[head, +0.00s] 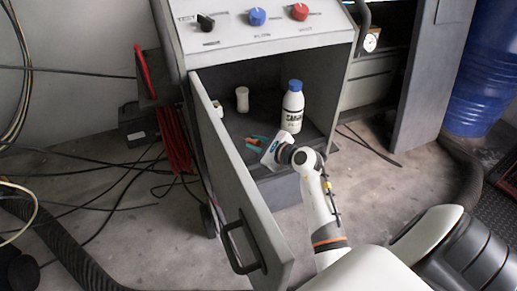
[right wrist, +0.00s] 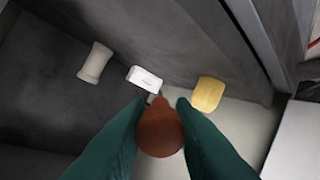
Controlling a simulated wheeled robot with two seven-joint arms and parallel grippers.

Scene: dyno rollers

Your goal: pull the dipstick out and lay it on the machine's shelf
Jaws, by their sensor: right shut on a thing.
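My right gripper (head: 255,142) reaches into the open cabinet of the grey machine (head: 263,40). Its teal fingers are shut on a rounded brown-orange piece, which looks like the handle of the dipstick (right wrist: 159,128). In the right wrist view the two fingertips (right wrist: 160,104) press on either side of it. The rest of the dipstick is hidden behind the handle and fingers, so I cannot tell how far it is out. The machine's dark shelf (head: 262,118) lies inside the cabinet, around and below the gripper. My left gripper is not in view.
On the shelf stand a white bottle with a blue cap (head: 293,108) and a small white spool-like piece (head: 242,99). A white box (right wrist: 145,79) and a yellow piece (right wrist: 208,94) show in the wrist view. The open door (head: 238,180) bounds the left side.

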